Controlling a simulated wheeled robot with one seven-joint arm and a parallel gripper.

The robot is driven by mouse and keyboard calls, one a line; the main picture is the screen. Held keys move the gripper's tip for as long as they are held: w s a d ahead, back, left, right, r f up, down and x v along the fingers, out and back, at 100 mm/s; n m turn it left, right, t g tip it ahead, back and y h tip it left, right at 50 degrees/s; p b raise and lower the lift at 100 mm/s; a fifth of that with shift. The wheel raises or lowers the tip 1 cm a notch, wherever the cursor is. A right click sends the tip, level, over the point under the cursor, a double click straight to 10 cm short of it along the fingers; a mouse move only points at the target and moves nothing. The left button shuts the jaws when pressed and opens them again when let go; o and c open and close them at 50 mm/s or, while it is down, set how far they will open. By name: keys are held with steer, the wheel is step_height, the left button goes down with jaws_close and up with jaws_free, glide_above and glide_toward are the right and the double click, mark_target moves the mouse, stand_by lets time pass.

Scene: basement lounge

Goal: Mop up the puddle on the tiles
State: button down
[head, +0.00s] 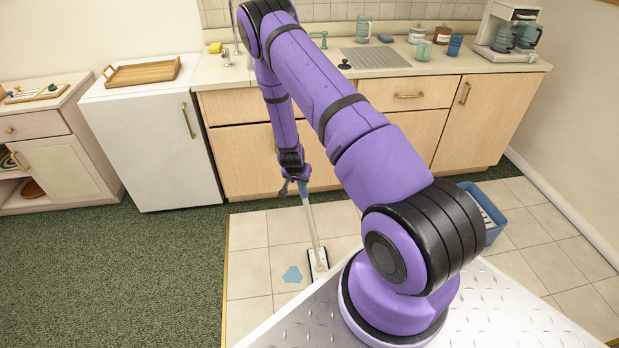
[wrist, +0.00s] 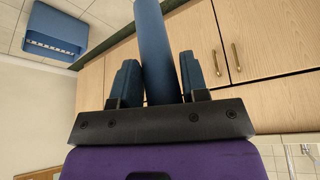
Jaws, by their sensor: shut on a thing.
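My gripper (head: 292,187) is shut on the blue grip of a mop (head: 313,228). The wrist view shows the blue mop handle (wrist: 155,45) between my two fingers (wrist: 155,85). The mop shaft slants down to a flat mop head (head: 317,262) on the tiles, close to my base. A light blue puddle (head: 292,274) lies on the tiles just left of the mop head. The right part of the mop head is partly hidden by my base.
A blue bucket (head: 484,215) stands on the tiles at right, partly behind my arm; it also shows in the wrist view (wrist: 55,32). Wooden cabinets (head: 240,160) and a white fridge (head: 155,145) line the back. Green carpet (head: 110,270) borders the tiles at left.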

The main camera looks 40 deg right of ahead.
steer(key=w+a, duration=0.5)
steer(key=a, duration=0.3)
steer(key=w+a, duration=0.5)
steer(key=a, duration=0.3)
step_height(320, 180, up, 5)
steer(key=shift+s+d+f, duration=0.1)
steer(key=shift+d, duration=0.05)
stand_by(0.5)
stand_by(0.4)
